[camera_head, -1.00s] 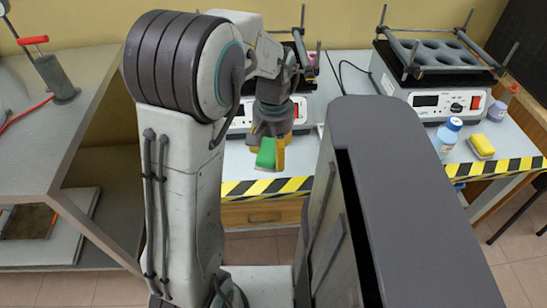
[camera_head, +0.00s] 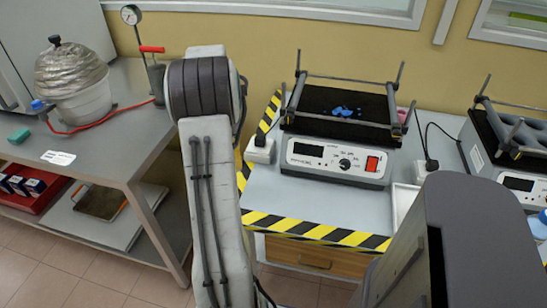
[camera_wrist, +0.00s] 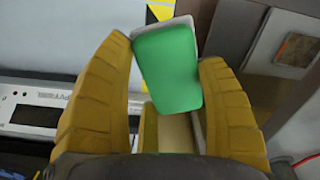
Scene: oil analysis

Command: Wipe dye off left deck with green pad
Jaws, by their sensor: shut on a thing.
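The left deck (camera_head: 318,94) is a black platform with grey rails on a white shaker unit (camera_head: 335,162), right of centre in the head view. A patch of blue dye (camera_head: 343,111) lies on it. In the wrist view my gripper (camera_wrist: 166,58) has its yellow fingers closed on the green pad (camera_wrist: 170,75), which has a pale backing and sits tilted between them. Part of the unit's front panel (camera_wrist: 35,117) shows at lower left there, apart from the pad. In the head view my gripper and the pad are hidden behind my arm.
A second shaker unit (camera_head: 518,184) stands at the right edge. Striped tape (camera_head: 315,231) edges the bench. A grey table (camera_head: 122,130) at left holds a foil-covered pot (camera_head: 75,85), a gauge (camera_head: 131,15), a red-handled tool (camera_head: 155,75) and a small green block (camera_head: 19,135).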

